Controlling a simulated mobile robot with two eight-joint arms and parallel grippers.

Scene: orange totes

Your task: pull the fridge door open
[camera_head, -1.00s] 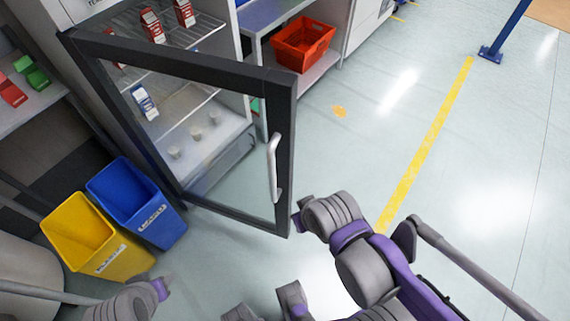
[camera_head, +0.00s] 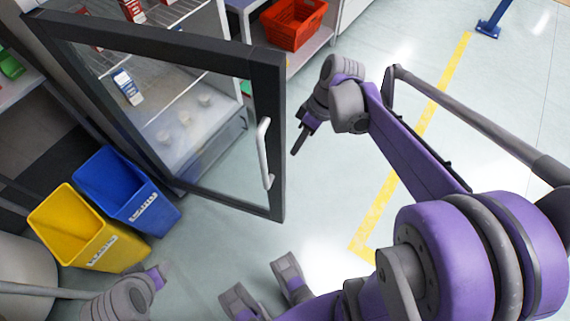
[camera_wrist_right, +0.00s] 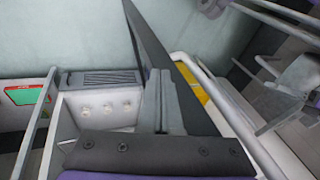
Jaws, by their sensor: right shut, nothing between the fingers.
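The fridge door (camera_head: 268,100) has a dark frame and a glass pane. It stands swung out from the fridge (camera_head: 205,140), whose shelves show behind it. Its pale vertical handle (camera_head: 263,153) is on the frame near the free edge. My right gripper (camera_head: 295,151) is shut and empty, just right of that free edge and apart from the handle. In the right wrist view the grey fingers (camera_wrist_right: 165,100) point toward the fridge opening, with its small cups at left. My left arm shows at lower left, but its gripper is not clearly visible.
A blue bin (camera_head: 165,215) and a yellow bin (camera_head: 100,250) stand at left near the door's hinge side. A red crate (camera_head: 293,25) sits on a shelf behind. The floor to the right is open, with a yellow line (camera_head: 385,200).

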